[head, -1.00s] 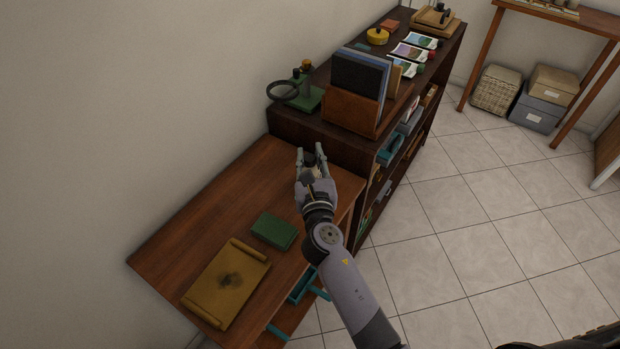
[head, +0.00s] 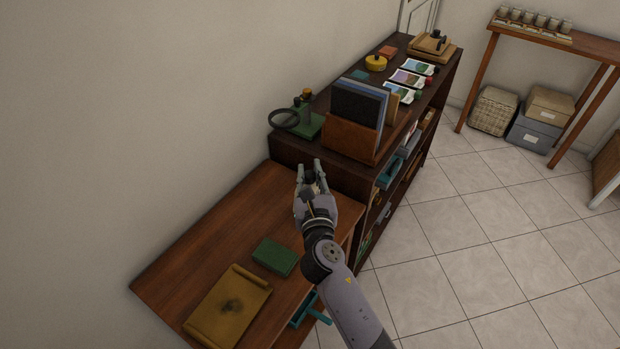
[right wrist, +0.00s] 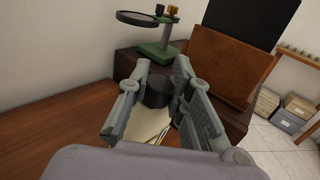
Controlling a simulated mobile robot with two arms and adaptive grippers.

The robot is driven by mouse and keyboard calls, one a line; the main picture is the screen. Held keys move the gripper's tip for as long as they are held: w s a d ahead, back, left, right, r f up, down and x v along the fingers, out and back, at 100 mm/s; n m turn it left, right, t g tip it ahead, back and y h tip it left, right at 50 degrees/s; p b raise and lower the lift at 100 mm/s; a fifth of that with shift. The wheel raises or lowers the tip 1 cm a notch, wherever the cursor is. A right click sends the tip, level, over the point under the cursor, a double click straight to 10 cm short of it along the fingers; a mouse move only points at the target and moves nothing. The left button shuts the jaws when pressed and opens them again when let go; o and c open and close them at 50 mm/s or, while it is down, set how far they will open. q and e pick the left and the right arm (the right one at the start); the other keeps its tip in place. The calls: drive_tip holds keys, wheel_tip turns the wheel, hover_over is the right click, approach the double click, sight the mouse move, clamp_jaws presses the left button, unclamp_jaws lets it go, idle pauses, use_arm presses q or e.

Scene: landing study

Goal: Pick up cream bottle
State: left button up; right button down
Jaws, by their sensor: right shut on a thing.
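The cream bottle shows in the right wrist view as a dark cap (right wrist: 158,92) above a pale cream body (right wrist: 148,124), between the two fingers. My right gripper (head: 311,168) is shut on the bottle, over the far end of the wooden desk (head: 225,215). In the right wrist view its fingers (right wrist: 160,88) stand on either side of the cap. I cannot tell how far the bottle is above the desk. My left gripper is not in view.
The dark bookcase (head: 285,149) stands just beyond the gripper, with a brown file holder (head: 350,140) and a green magnifier stand (head: 308,124) on top. A green box (head: 275,257) and a yellow tray (head: 215,318) lie nearer on the desk.

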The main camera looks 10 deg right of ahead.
wheel_tip(320, 180, up, 16)
drive_tip(key=p, duration=0.5)
drive_tip(key=c, duration=2)
unclamp_jaws()
drive_tip(key=shift+d, duration=0.1)
clamp_jaws()
